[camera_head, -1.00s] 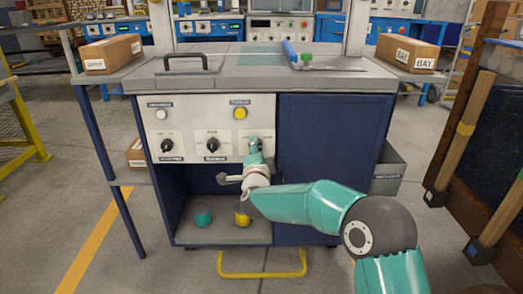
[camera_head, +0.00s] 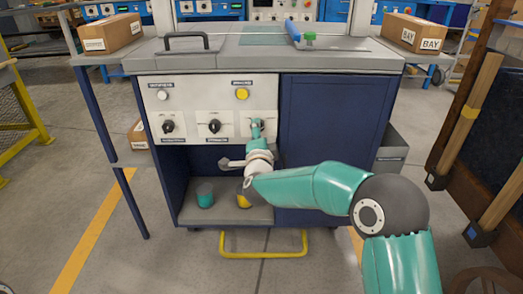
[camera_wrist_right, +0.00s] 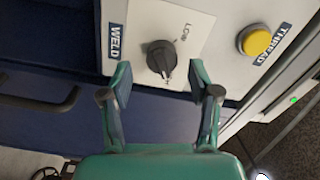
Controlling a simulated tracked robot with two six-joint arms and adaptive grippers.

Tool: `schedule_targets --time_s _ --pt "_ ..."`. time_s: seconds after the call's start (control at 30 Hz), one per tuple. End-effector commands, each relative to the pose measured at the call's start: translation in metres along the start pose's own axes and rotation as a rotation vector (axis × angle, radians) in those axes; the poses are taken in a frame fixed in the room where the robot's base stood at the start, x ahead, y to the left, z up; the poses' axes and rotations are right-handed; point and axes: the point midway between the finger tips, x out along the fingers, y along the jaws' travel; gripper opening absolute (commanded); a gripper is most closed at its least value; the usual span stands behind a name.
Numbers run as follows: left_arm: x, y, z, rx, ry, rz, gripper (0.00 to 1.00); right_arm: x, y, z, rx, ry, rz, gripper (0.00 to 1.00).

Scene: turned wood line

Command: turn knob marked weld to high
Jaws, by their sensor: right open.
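The dark round knob (camera_wrist_right: 161,57) beside the WELD label (camera_wrist_right: 116,41) is on a pale plate in the right wrist view. Its white pointer mark faces the bottom of that view, toward my gripper; LOW is printed to its upper right. My right gripper (camera_wrist_right: 160,78) is open, one finger to each side of the knob and a little short of it, with no contact visible. In the head view the right gripper (camera_head: 257,127) is at the rightmost place of the white panel (camera_head: 190,93) and hides most of that knob. My left gripper is not in view.
Two more dark knobs (camera_head: 168,127) (camera_head: 214,126) are to the left on the panel. A white button (camera_head: 162,95) and a yellow button (camera_head: 242,94) are above. Below, an open shelf holds a teal cup-like object (camera_head: 204,195) and a yellow one (camera_head: 243,201).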

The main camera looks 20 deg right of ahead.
Motion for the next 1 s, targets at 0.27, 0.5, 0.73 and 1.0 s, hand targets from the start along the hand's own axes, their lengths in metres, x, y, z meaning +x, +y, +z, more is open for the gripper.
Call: schedule_targets --time_s 0.27,0.5,0.73,1.0 --pt "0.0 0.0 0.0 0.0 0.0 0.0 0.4 -0.054 0.0 0.0 -0.001 -0.002 0.0 0.61" --pt "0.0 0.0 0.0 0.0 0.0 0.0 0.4 -0.091 0.001 -0.001 0.001 0.001 0.0 0.61" --pt "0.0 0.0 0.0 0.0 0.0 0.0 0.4 -0.102 0.001 -0.002 0.001 0.003 0.0 0.61" --pt "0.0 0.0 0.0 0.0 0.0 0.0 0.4 -0.102 0.001 -0.003 0.001 0.005 0.002 0.61"
